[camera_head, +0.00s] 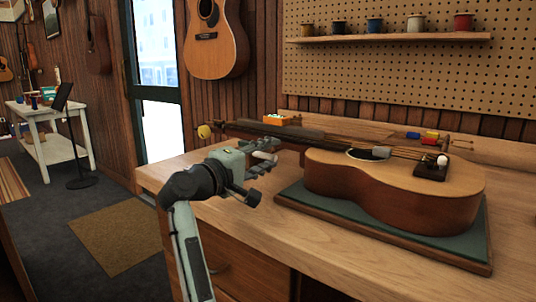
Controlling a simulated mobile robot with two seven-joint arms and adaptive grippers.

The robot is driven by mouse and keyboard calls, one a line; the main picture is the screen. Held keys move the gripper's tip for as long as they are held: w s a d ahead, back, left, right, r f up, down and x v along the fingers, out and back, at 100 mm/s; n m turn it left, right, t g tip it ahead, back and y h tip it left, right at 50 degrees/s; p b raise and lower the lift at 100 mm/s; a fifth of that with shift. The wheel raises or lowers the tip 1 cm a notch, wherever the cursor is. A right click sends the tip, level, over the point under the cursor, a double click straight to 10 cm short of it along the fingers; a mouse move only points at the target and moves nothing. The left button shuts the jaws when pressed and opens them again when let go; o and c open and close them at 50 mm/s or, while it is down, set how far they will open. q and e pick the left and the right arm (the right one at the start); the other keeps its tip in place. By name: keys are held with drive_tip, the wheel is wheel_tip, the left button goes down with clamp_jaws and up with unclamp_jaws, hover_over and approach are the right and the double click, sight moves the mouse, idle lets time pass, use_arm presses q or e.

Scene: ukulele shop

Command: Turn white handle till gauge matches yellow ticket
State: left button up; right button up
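An acoustic guitar (390,184) lies face up on a green-topped pad (430,239) on the wooden bench, its neck pointing left. A round yellow piece (204,131) shows at the far end of the neck. A small white knob (442,160) shows at the bridge. A grey block (381,152) sits near the sound hole. My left gripper (263,174) is in front of the neck, left of the guitar body; a pale piece (264,156) shows by its fingers, and I cannot tell if it is the white handle. No gauge or yellow ticket is readable. My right gripper is out of view.
An orange tray (282,121) stands behind the neck. A shelf (390,38) with several spools hangs on the pegboard. The bench front (325,255) is clear.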

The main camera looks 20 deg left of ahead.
use_arm(q)
drive_tip(key=shift+w, duration=0.1)
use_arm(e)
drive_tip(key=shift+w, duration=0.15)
use_arm(q)
drive_tip(key=c, duration=0.7)
clamp_jaws()
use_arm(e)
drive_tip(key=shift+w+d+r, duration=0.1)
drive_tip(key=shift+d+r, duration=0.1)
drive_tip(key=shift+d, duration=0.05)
use_arm(q)
drive_tip(key=shift+m, duration=1.2)
drive_tip(key=shift+m+p, duration=0.3)
drive_tip(key=shift+m, duration=0.5)
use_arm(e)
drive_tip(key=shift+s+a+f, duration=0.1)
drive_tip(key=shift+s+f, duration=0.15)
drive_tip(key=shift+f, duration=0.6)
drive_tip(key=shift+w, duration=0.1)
